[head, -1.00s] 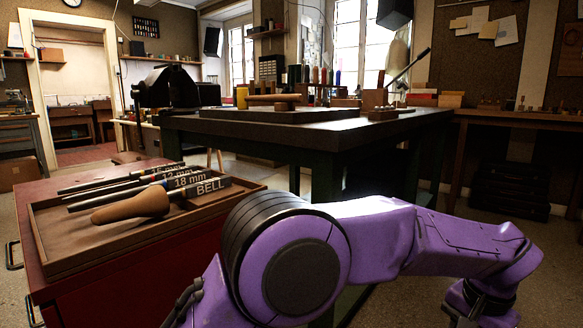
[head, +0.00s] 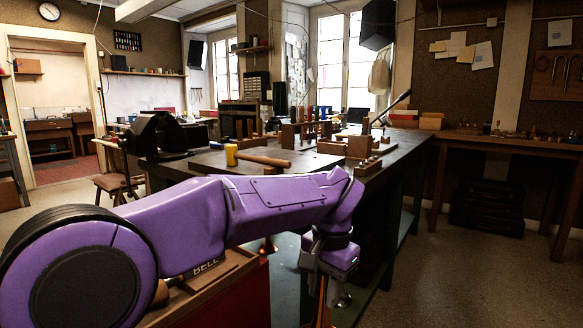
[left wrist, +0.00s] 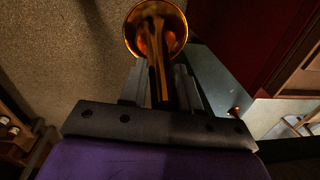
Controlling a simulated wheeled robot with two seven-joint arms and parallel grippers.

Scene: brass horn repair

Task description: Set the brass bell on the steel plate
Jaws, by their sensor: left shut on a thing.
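My left gripper (head: 330,296) hangs low in front of the workbench, fingers down. It is shut on the brass bell (left wrist: 157,80). In the left wrist view the bell's narrow stem lies between the two fingers (left wrist: 160,88), and its wide flared mouth (left wrist: 155,12) faces away past the fingertips. In the head view only a sliver of the bell (head: 321,318) shows at the bottom edge. A flat dark board (head: 215,163) lies on the workbench; I cannot tell whether it is the steel plate. My right gripper is not in view.
The dark workbench (head: 405,150) stands ahead, with a yellow-headed mallet (head: 232,155), wooden blocks (head: 360,147) and a vise (head: 158,135) on it. A red cabinet (head: 240,300) with a tool tray stands at lower left, partly behind my arm.

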